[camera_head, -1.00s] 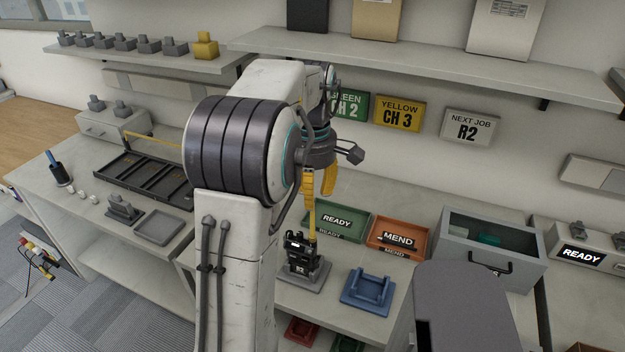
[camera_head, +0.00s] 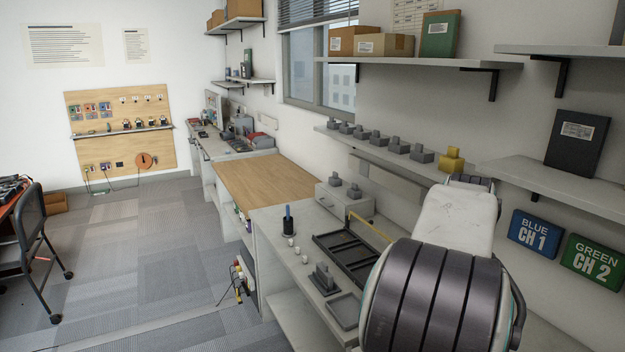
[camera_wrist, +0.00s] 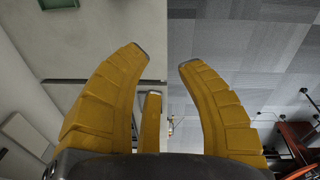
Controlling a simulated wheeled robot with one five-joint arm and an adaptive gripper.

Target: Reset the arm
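In the wrist view my gripper (camera_wrist: 162,68) shows its yellow fingers spread apart with nothing between them. Behind the fingers lie a pale surface on the left and the grey tiled floor on the right. In the head view my white and dark arm fills the lower right, in front of the long bench (camera_head: 283,225). My gripper is out of sight there. I cannot tell from these frames how the whole arm is posed.
A black divided tray (camera_head: 347,258), a grey stand (camera_head: 324,279) and a dark cup with a blue tool (camera_head: 288,222) stand on the bench beside my arm. Shelves (camera_head: 415,62) overhang the bench. Open carpet (camera_head: 150,270) lies left. A chair (camera_head: 32,238) stands at the far left.

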